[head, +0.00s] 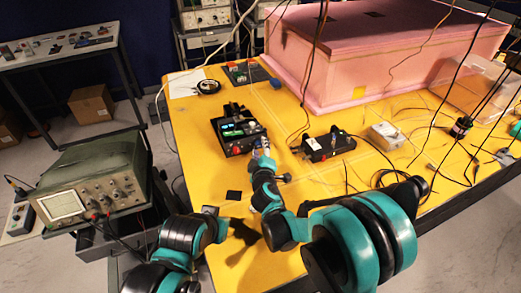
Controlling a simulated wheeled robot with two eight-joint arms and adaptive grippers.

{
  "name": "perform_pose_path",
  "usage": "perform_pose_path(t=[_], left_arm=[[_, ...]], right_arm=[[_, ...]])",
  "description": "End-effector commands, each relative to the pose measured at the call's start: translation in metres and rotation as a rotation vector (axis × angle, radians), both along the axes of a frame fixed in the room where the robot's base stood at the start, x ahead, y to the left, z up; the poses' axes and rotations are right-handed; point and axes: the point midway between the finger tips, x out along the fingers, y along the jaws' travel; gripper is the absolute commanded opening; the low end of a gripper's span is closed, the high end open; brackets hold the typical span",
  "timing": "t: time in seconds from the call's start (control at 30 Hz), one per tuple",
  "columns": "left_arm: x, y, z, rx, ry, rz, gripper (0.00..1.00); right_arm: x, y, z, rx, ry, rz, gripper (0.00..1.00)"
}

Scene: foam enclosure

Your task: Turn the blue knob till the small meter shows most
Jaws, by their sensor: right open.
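A black box (231,137) with small green-lit parts on its top stands on the yellow table. My right gripper (263,153) is open at the near right corner of this box. Something small, pale and bluish shows at its fingertips, but I cannot tell whether it is the blue knob or part of the gripper. I cannot tell whether the fingers touch the box. The small meter cannot be told apart for certain; the green-lit parts are too small to read. My left arm is at the lower left, low over the table's near edge; its fingers are not clear.
A second black box (328,145) with cables stands to the right of my right gripper. A big pink foam box (375,50) fills the back of the yellow table (190,130). An oscilloscope (95,186) stands at left. Loose cables cross the right side.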

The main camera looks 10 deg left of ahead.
Motion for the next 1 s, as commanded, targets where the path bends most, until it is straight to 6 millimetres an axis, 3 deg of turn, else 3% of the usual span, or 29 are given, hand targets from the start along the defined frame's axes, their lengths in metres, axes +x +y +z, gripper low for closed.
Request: perform_pose_path(t=[0.03,0.2,0.63,1.0], left_arm=[[0.000,0.000,0.000,0.000,0.000,0.000,0.00],[0.000,0.000,0.000,0.000,0.000,0.000,0.00],[0.000,0.000,0.002,0.000,0.000,0.000,0.00],[0.000,0.000,0.010,0.000,0.000,0.000,0.00]], right_arm=[[0.000,0.000,0.000,0.000,0.000,0.000,0.41],[0.000,0.000,0.000,0.000,0.000,0.000,0.00],[0.000,-0.001,0.001,0.045,0.030,-0.001,0.00],[0.001,-0.003,0.003,0.266,0.179,-0.004,0.00]])
